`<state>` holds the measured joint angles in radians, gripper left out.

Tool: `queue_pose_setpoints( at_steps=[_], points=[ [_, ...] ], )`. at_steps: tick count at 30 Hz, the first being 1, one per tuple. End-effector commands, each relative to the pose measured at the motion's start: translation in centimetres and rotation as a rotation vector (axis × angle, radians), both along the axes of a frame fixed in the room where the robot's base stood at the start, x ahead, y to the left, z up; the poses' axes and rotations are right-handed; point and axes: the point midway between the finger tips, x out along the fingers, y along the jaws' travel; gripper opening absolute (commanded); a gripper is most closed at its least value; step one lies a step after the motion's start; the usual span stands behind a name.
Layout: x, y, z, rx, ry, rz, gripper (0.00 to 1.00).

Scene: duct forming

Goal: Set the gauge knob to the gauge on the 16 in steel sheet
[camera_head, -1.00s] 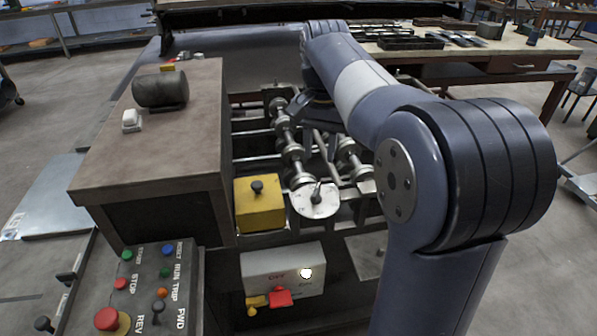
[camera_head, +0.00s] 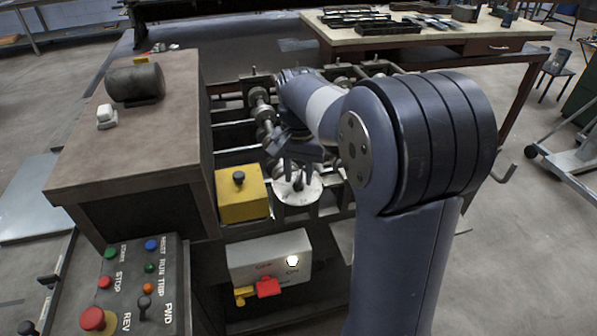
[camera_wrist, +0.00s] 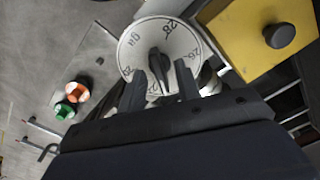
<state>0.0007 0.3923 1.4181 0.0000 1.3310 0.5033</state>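The gauge knob is a black handle (camera_wrist: 160,68) on a round white dial (camera_wrist: 150,40) marked "ga" with numbers including 28 and 26. I cannot tell which number it points at. The dial also shows in the head view (camera_head: 305,191), partly behind my gripper (camera_head: 291,172). In the wrist view my gripper (camera_wrist: 163,80) is open, one finger on each side of the handle's near end, with gaps visible. A grey metal sheet (camera_head: 28,205) lies at the far left in the head view, cut by the picture edge; no gauge marking is readable on it.
A yellow box (camera_head: 236,208) with a black knob stands just left of the dial. Below are a grey switch box (camera_head: 265,250) with a red lever and a control panel (camera_head: 130,275). Shafts with rollers (camera_head: 262,108) lie behind the dial.

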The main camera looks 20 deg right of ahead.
Motion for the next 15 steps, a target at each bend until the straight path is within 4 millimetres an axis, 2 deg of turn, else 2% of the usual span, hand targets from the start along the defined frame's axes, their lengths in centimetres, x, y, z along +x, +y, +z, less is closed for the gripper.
queue_pose_setpoints(
  at_steps=[4, 15],
  points=[
    [0.0, 0.0, 0.0, 0.0, 0.0, 0.0, 0.31],
    [0.0, 0.0, 0.02, 0.0, 0.0, 0.0, 0.01]
  ],
)
